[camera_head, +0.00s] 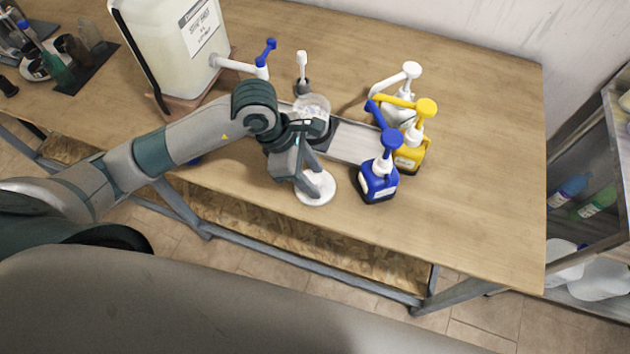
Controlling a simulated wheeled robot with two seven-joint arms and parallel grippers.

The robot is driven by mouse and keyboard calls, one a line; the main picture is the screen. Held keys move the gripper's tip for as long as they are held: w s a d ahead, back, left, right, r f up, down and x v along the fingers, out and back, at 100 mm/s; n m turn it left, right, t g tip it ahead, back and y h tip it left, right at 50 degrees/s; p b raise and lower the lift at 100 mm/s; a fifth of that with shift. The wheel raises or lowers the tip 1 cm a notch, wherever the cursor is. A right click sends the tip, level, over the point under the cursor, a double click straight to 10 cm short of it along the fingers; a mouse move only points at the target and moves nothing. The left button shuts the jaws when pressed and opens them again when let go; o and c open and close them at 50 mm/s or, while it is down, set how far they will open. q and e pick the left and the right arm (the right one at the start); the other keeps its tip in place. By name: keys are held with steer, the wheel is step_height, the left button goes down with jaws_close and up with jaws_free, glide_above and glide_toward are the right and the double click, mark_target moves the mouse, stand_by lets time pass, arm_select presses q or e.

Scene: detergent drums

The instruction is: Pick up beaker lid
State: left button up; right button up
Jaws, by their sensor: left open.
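A white round disc, which looks like the beaker lid (318,198), lies flat on the wooden table near its front edge. My left gripper (309,187) points down right over the lid, its fingers covering part of it. It is open, and I cannot tell whether the fingers touch the lid. A clear beaker (312,103) stands behind my left wrist, partly hidden by it, at the left end of a grey flat device (357,143). My right gripper is not in view.
A blue pump bottle (378,183), a yellow one (411,156) and a white pump stand right of the gripper. A large pale drum (175,45) with a blue-handled tap stands at the back left. The table's right end is clear.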

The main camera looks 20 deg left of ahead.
arm_select(q)
steer(key=c, duration=0.9)
jaws_close()
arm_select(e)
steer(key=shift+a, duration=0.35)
arm_select(q)
steer(key=shift+r, duration=0.15)
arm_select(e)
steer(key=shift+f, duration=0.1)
